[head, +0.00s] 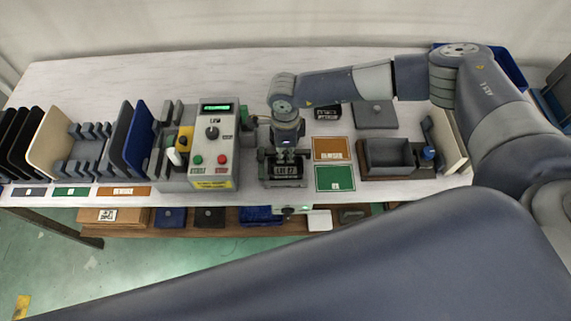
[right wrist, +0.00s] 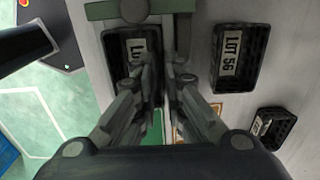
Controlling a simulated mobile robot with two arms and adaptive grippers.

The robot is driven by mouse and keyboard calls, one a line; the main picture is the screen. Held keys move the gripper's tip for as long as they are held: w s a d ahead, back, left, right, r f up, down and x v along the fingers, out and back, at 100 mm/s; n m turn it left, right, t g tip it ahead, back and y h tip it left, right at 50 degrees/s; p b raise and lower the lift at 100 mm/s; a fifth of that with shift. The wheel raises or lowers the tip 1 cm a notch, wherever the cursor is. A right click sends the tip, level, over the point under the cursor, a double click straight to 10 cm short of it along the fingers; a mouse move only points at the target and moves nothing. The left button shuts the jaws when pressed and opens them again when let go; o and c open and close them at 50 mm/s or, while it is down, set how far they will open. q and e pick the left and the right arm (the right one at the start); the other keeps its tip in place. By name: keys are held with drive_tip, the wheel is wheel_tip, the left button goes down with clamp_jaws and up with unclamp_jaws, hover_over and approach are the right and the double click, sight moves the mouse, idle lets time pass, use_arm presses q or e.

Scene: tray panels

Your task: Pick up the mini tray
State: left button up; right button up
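A small black mini tray with a white lot label (head: 288,170) stands at the front of the table, just right of the control box. My right gripper (head: 287,150) points down at the tray's back edge. In the right wrist view the tray (right wrist: 118,42) lies left of and partly behind the fingers (right wrist: 165,80). The fingers are close together, with one over the tray and the other just outside its edge. Whether they press on the tray wall is hidden. My left gripper is not in view.
Another black tray marked LOT 56 (right wrist: 238,55) and a third labelled tray (right wrist: 272,127) lie nearby. Orange (head: 331,149) and green (head: 335,178) cards lie to the right. The control box (head: 213,146) stands close on the left. A grey open box (head: 390,155) is further right.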

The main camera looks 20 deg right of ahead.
drive_tip(key=shift+f, duration=0.9)
clamp_jaws()
drive_tip(key=shift+r, duration=0.1)
